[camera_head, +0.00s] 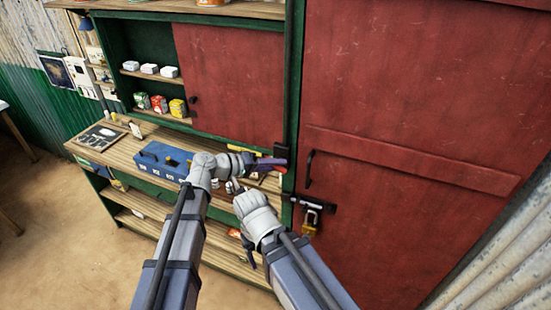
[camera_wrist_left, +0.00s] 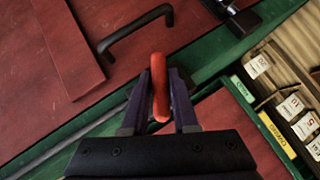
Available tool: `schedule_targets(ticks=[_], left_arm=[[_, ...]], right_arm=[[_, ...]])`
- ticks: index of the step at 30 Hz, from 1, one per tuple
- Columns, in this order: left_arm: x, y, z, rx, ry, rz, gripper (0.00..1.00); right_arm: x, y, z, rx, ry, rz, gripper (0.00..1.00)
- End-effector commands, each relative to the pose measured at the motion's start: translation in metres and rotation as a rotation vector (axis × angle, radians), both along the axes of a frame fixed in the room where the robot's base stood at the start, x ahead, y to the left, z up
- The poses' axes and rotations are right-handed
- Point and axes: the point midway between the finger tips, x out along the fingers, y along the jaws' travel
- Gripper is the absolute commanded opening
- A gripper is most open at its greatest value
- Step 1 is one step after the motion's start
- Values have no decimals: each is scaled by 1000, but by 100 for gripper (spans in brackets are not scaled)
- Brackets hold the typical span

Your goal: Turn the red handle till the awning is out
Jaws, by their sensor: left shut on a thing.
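The red handle (camera_wrist_left: 159,88) shows as a short upright bar in the left wrist view, between the two fingers of my left gripper (camera_wrist_left: 158,100). In the head view, my left gripper (camera_head: 272,163) is at the green post beside the red door, shut on the red handle (camera_head: 281,169), of which only a small bit shows. My right gripper (camera_head: 234,187) is just below and left of it, near the counter; its fingers are too small and covered to tell open from shut. The awning is not seen in either view.
A red door (camera_head: 415,90) with a black pull handle (camera_head: 310,168) and a padlock (camera_head: 310,220) stands to the right. A wooden counter (camera_head: 105,158) carries a blue box (camera_head: 164,160). Shelves above hold several small packets. Open floor (camera_head: 60,230) lies at left.

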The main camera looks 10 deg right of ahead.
Motion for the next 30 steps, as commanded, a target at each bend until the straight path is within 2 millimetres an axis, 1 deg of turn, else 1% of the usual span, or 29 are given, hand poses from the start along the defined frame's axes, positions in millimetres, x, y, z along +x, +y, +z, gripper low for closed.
schedule_targets(ticks=[1, 6, 23, 24, 30], left_arm=[[-1, 0, 3, 20, -12, -1, 0], [-1, 0, 1, 67, -43, -1, 0], [0, 0, -1, 94, -62, 0, 0], [0, 0, -1, 94, -61, 0, 29], [0, 0, 0, 93, -61, 0, 52]], right_arm=[[0, 0, 6, 0, 0, -1, 71], [0, 0, 12, 1, 0, -3, 71], [0, 0, 14, 1, 0, -3, 71], [0, 0, 14, 1, 0, -3, 71], [0, 0, 14, 1, 0, -3, 71]])
